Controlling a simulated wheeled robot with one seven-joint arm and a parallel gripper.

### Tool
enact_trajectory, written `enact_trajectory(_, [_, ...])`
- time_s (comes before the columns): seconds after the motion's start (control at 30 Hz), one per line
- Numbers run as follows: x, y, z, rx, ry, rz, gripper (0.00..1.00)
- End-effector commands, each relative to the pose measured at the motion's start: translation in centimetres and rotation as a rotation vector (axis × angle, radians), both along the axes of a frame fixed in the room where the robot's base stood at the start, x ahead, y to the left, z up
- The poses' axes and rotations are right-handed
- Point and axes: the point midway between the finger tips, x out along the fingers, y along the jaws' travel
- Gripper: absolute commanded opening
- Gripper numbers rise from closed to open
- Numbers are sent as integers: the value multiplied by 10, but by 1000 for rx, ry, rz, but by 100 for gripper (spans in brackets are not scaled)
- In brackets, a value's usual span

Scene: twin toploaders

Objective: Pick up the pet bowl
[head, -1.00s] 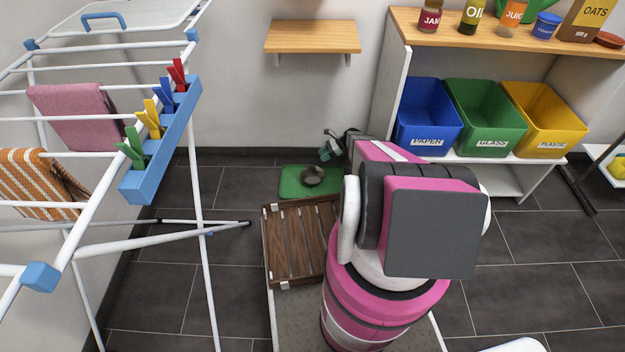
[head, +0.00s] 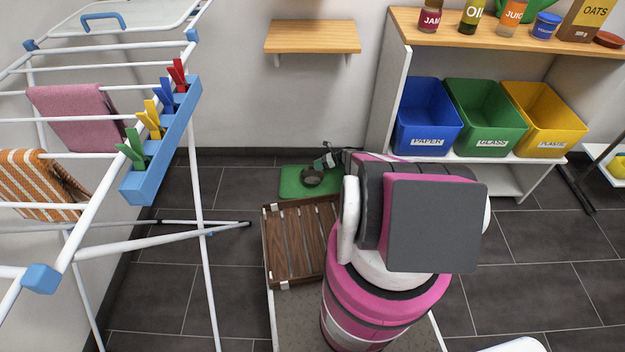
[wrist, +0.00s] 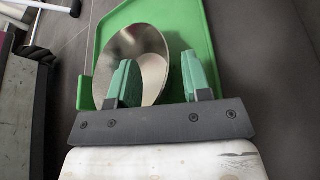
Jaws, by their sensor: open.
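The pet bowl (head: 311,178) is a round metal bowl on a green mat (head: 290,186) on the floor by the back wall. In the wrist view the bowl (wrist: 145,48) shows its shiny inside, and the mat (wrist: 192,22) has a raised edge. My gripper (head: 325,161) is at the bowl in the head view. In the wrist view its green fingers (wrist: 157,76) are apart. The left finger overlaps the bowl's inside and the right finger is past its right rim, so part of the rim shows between them. Whether either finger touches is unclear.
A brown slatted wooden crate (head: 290,240) is in front of the mat. A drying rack (head: 203,240) stands to the left, with a leg reaching towards the crate. A shelf unit with blue, green and yellow bins (head: 428,118) stands right. A small wall shelf (head: 312,37) hangs above.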

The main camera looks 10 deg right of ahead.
Motion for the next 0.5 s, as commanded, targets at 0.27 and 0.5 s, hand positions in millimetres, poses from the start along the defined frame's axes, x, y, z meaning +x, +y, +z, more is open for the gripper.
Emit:
enact_trajectory(0.27, [1,10,-4,0,0,-1,44])
enact_trajectory(0.5, [1,10,-4,0,0,-1,0])
